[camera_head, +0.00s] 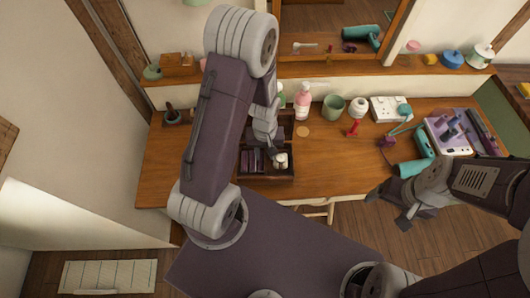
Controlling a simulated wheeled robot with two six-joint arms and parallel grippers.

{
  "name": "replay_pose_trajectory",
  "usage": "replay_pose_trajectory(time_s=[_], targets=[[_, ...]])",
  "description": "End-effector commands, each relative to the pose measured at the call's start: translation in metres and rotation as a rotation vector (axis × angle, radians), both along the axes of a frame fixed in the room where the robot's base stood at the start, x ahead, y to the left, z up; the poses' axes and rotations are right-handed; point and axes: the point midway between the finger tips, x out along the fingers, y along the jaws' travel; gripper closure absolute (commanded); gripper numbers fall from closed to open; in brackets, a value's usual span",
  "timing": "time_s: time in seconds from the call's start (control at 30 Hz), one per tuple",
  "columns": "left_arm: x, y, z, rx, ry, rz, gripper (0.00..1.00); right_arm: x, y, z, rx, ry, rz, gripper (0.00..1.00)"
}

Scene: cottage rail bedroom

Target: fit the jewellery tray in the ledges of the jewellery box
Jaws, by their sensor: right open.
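A dark brown wooden box (266,181), which I take to be the jewellery box, stands near the front edge of the wooden table. Purple-grey upright pieces (252,160) fill its left part, and a small whitish item (282,160) shows in its right part. I cannot tell the jewellery tray apart from the box. My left gripper (270,138) points down over the back of the box, and my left arm hides much of that area. Its fingers are too small and covered to read. My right gripper (400,212) is open and empty, in front of the table at the right.
A red item (353,128) lies in mid-table.

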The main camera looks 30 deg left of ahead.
Motion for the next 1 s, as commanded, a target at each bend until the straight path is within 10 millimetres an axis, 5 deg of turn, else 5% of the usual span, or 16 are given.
replay_pose_trajectory(time_s=[0.27, 0.7, 1.0], targets=[[0.001, 0.0, 0.006, 0.0, -0.002, 0.0, 0.68, 0.0, 0.0, 0.001, 0.0, 0.0, 0.0, 0.19], [0.001, 0.0, 0.087, 0.001, -0.003, 0.0, 0.68, 0.0, 0.0, 0.011, 0.0, 0.0, 0.0, 0.19], [0.0, 0.0, 0.091, 0.0, 0.0, 0.0, 0.68, 0.0, 0.0, 0.011, 0.0, 0.0, 0.0, 0.19]])
